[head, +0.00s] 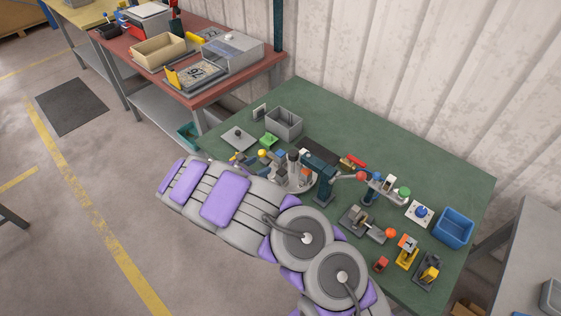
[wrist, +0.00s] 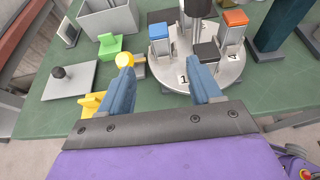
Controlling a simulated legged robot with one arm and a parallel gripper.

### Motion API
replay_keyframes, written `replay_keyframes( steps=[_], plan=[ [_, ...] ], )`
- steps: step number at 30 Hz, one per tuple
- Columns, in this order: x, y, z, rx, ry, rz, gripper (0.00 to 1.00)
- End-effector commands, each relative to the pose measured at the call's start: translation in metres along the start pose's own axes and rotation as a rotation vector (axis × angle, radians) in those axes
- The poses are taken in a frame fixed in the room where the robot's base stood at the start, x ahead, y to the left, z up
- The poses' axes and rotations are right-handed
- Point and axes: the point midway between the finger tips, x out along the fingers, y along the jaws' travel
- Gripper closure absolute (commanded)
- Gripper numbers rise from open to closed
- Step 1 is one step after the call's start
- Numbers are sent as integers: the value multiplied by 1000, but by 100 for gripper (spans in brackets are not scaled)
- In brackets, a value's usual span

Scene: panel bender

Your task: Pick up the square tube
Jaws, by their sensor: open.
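My gripper (wrist: 161,88) is open, its two blue fingers apart with nothing between them, over the near edge of the green bench. Beyond the fingers, a round grey turntable (wrist: 228,72) carries upright square grey posts, one with a blue top (wrist: 159,32) and one with an orange top (wrist: 236,18). A dark square top (wrist: 206,52) sits nearer my right finger. I cannot tell for sure which piece is the square tube. A yellow ball (wrist: 125,61) stands just beyond the left fingertip.
A green piece (wrist: 110,47), a plate with a black knob (wrist: 66,80), a grey bin (wrist: 108,18) and a yellow piece (wrist: 92,103) lie to the left. A dark teal column (wrist: 272,35) stands right. In the head view, a blue bin (head: 454,228) is at the right end.

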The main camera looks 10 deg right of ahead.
Motion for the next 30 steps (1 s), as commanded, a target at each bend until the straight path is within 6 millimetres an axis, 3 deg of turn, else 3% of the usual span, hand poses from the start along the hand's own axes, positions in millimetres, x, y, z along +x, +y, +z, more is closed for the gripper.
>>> replay_keyframes(
  steps=[6,14,22,30],
  plan=[
    [36,3,-2,-1,-4,0,36],
    [53,2,-1,0,-5,-1,36],
    [92,-2,1,0,-2,-1,36],
    [101,-1,2,-3,-5,0,36]
  ],
)
